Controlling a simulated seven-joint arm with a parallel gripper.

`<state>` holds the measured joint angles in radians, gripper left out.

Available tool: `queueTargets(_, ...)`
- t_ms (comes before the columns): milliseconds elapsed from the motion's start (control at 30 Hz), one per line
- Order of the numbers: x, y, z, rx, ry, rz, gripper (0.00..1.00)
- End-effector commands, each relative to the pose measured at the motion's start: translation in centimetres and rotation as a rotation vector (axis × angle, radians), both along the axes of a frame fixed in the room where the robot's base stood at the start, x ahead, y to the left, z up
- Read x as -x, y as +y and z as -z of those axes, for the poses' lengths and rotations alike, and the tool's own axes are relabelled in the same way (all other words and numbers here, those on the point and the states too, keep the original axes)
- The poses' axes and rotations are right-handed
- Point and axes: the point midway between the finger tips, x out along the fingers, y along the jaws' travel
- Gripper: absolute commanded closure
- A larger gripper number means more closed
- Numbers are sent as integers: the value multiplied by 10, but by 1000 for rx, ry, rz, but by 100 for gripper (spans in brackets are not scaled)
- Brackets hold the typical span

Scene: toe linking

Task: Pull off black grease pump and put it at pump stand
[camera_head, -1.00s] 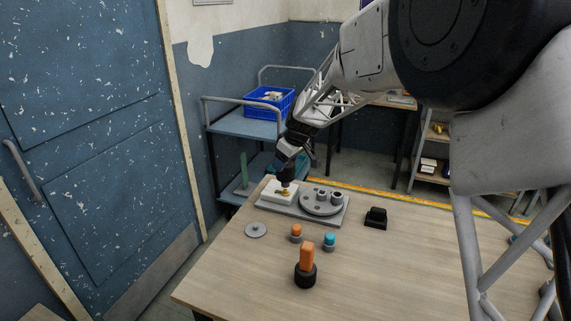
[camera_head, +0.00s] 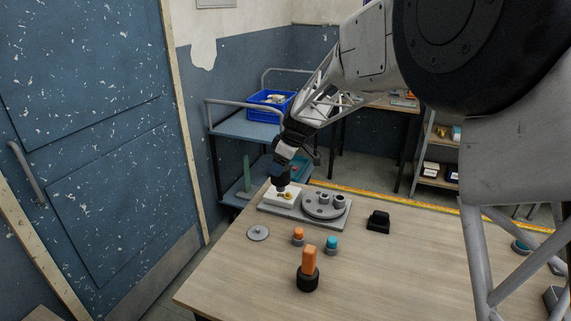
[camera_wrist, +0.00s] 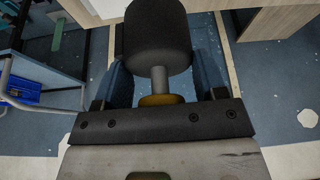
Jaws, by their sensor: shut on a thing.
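My gripper (camera_head: 281,168) is over the white block (camera_head: 271,196) at the far left of the table. In the wrist view its two blue fingers (camera_wrist: 160,70) are shut around the black grease pump. The pump (camera_wrist: 157,35) shows there as a dark cylinder with a grey stem and a gold ring close to the palm. In the head view the pump is small and dark, and I cannot tell whether it touches the white block. A black notched block (camera_head: 378,222), perhaps the pump stand, sits to the right on the table.
A grey base plate bears a round grey fixture (camera_head: 325,206) beside the white block. A grey disc (camera_head: 258,233), small orange (camera_head: 298,234) and blue (camera_head: 331,242) pieces, and an orange-handled black-based piece (camera_head: 308,268) stand nearer.

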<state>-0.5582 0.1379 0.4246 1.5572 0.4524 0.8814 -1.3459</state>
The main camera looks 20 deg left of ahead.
Motion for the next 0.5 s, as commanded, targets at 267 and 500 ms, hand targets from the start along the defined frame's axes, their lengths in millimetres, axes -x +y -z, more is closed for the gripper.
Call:
queueTargets(267, 37, 12, -16, 0, 0, -355, 82)
queueTargets(500, 72, 20, -33, 1, -1, -691, 82)
